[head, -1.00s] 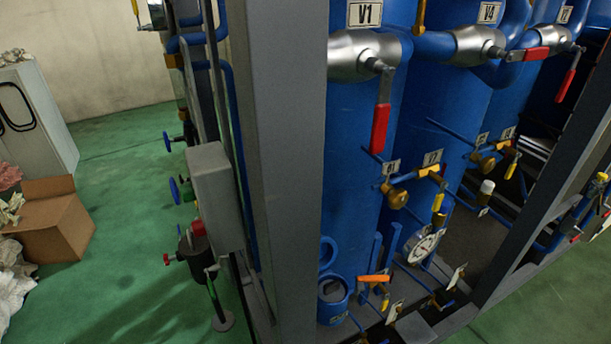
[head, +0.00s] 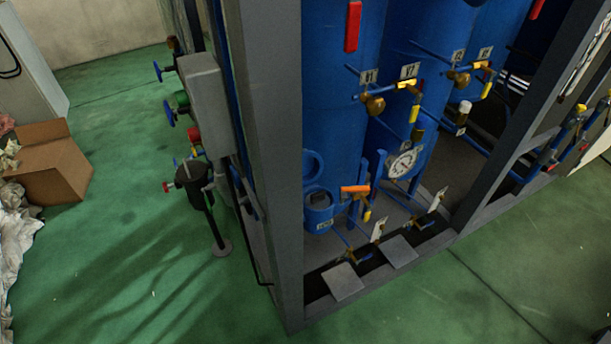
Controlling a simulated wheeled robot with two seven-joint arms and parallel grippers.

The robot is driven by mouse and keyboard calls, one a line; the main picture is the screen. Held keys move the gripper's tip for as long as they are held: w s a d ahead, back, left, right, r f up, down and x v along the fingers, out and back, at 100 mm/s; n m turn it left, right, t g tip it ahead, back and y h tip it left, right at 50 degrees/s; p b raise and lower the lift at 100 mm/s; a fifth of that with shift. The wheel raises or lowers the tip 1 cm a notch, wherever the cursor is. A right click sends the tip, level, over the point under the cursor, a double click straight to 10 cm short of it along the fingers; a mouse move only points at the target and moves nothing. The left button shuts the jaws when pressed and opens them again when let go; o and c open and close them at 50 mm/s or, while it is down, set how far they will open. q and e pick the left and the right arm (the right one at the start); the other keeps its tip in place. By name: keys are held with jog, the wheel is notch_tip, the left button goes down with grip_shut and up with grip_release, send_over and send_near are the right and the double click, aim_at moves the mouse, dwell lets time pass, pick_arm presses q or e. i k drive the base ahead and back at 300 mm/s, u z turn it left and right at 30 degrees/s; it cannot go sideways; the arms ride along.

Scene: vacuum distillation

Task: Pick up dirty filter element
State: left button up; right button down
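A small blue filter housing (head: 318,222) stands low inside the frame at the foot of the front blue column. Its round lid (head: 312,166) is swung up and open behind it. A dark piece, perhaps the filter element (head: 318,198), shows in the open top; I cannot tell how dirty it is. An orange-handled valve (head: 355,189) sits just right of the housing. Neither of my grippers is in view.
A grey steel post (head: 272,130) stands just left of the housing. A grey box (head: 208,95) and a black pot on a stand (head: 192,177) are left of the post. A cardboard box (head: 50,165) lies on the green floor (head: 130,260), which is clear in front.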

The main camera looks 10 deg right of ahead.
aim_at(319, 200)
jog(key=k, duration=0.7)
jog(key=u, duration=1.15)
jog(key=i, duration=4.65)
jog(key=z, duration=4.65)
jog(key=i, duration=0.5)
